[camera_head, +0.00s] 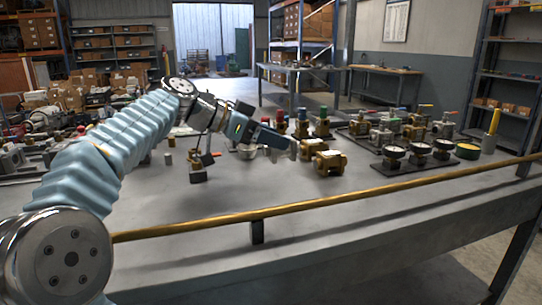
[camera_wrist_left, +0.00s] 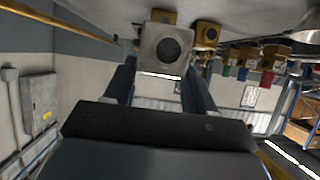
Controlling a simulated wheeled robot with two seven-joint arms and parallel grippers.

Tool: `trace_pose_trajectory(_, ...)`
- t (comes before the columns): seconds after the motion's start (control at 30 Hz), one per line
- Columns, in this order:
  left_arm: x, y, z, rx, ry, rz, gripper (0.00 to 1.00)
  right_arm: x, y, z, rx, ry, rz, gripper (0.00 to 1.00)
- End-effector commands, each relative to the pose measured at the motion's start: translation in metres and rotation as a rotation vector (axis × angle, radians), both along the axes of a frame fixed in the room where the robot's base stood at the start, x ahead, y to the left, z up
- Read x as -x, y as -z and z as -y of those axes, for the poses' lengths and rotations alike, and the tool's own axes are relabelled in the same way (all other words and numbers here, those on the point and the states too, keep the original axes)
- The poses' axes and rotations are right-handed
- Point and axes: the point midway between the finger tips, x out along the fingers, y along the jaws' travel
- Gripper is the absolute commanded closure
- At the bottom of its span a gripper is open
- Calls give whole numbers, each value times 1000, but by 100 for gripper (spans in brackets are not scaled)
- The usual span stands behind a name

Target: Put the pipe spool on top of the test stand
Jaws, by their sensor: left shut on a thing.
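My left gripper (camera_head: 290,149) reaches in from the left and is over the table, just left of two brass valve bodies. Its two fingers show in the left wrist view (camera_wrist_left: 160,85), shut on a grey square-faced part with a round dark hole (camera_wrist_left: 163,48), which looks like the pipe spool. In the head view the held part is small and mostly hidden by the fingers. I cannot tell for sure which thing is the test stand; a dark stand (camera_head: 197,175) with small blocks is on the table below my left forearm. My right gripper is not in view.
Brass valve bodies (camera_head: 328,162) stand just right of my gripper. A yellow rail (camera_head: 390,187) runs along the near table edge. The grey table (camera_head: 250,190) between is clear.

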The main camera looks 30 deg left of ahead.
Motion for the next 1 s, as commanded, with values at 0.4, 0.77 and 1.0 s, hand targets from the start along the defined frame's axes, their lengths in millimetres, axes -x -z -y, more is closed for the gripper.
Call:
trace_pose_trajectory(0.4, -14, 46, -10, 1, -1, 0, 92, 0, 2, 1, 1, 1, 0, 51)
trace_pose_trajectory(0.77, -14, 51, -9, 0, 0, 4, 92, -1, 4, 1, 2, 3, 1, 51)
trace_pose_trajectory(1.0, -14, 53, -9, 0, 0, 2, 25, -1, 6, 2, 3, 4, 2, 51)
